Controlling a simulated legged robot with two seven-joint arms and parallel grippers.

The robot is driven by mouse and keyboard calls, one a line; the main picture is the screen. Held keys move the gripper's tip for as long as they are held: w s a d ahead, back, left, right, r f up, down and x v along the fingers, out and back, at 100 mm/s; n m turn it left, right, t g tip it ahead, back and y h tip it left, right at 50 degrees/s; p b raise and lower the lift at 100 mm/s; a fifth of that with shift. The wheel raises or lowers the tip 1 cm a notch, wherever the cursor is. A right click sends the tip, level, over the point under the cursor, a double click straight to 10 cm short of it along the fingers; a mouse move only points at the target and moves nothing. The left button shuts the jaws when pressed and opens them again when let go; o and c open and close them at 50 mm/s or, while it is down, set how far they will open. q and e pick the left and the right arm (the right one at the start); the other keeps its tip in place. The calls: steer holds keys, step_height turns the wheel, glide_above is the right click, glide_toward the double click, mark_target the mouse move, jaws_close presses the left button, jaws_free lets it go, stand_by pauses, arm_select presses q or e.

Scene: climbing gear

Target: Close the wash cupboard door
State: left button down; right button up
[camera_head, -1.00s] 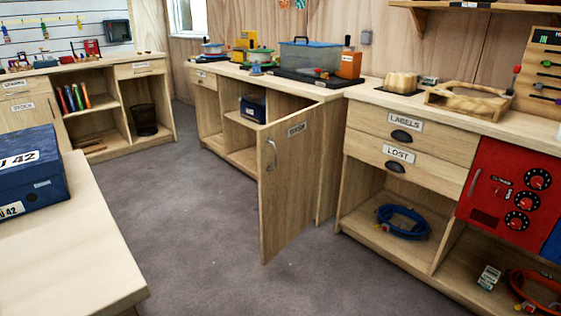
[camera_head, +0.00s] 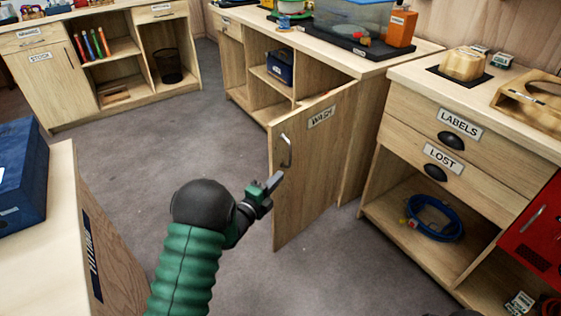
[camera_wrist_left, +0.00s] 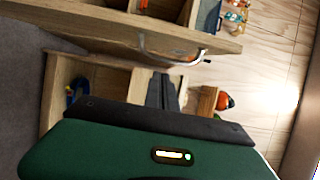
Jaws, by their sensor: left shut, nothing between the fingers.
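The wash cupboard door (camera_head: 310,165), a light wood panel with a WASH label, stands open, swung out from the middle cupboard (camera_head: 236,95) into the aisle. Its metal handle (camera_head: 286,150) is on the left part of its face. My left gripper (camera_head: 277,179) is shut and empty, close in front of the door just below the handle; I cannot tell whether it touches. In the left wrist view the shut fingers (camera_wrist_left: 161,88) point toward the handle (camera_wrist_left: 185,62), with the door (camera_wrist_left: 120,27) behind it. My right gripper is not in view.
A bench with a blue box (camera_head: 18,172) is at left. Grey floor (camera_head: 160,140) is clear between. A blue box (camera_head: 280,67) sits inside the wash cupboard.

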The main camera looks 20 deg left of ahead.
mark_target(277, 163)
arm_select(q)
steer(key=w, duration=0.2)
steer(key=w+a+b, duration=0.1)
steer(key=w, duration=0.1)
steer(key=w+b, duration=0.1)
steer(key=w, duration=0.2)
steer(key=shift+a+f, duration=0.15)
steer(key=shift+f, duration=0.1)
steer(key=shift+w+a+r+b, duration=0.1)
steer(key=shift+w+a+b, duration=0.2)
steer(key=shift+a, duration=0.2)
